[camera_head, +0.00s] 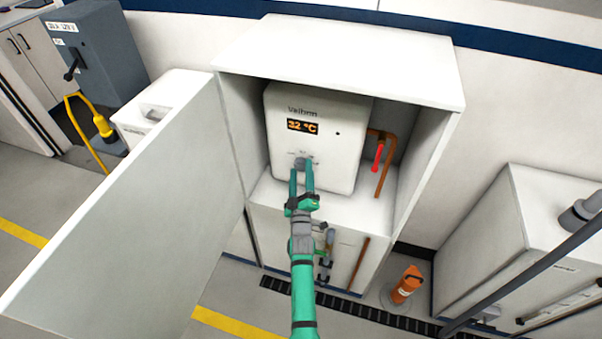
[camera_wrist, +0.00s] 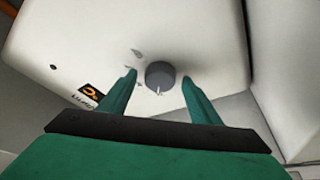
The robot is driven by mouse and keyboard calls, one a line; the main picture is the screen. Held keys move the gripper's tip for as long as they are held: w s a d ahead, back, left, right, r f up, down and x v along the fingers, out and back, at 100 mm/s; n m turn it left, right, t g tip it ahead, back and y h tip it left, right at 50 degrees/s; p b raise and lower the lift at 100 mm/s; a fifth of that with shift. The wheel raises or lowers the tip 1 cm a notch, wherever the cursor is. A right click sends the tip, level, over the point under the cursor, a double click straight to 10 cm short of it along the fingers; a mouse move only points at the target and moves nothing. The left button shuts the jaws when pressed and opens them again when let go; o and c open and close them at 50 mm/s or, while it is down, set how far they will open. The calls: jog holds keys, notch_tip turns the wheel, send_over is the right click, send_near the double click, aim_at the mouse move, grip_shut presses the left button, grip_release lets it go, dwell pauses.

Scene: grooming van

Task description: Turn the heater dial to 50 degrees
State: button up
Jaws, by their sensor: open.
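The white heater (camera_head: 322,130) stands inside an open cabinet, and its display (camera_head: 302,127) reads 32 °C. The grey round dial (camera_wrist: 160,75) is on the heater's front, with a pale pointer mark on its rim. In the head view the dial (camera_head: 300,163) is partly covered by my green gripper (camera_head: 302,172). My gripper also shows in the wrist view (camera_wrist: 158,75). Its two fingers are apart, one on each side of the dial, with a visible gap to it on both sides. I cannot tell how far the fingertips are from the heater's face.
The cabinet door (camera_head: 140,215) is swung open at the left. A copper pipe (camera_head: 385,165) and a red lever (camera_head: 378,157) are right of the heater.

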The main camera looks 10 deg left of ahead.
jog(key=c, duration=1)
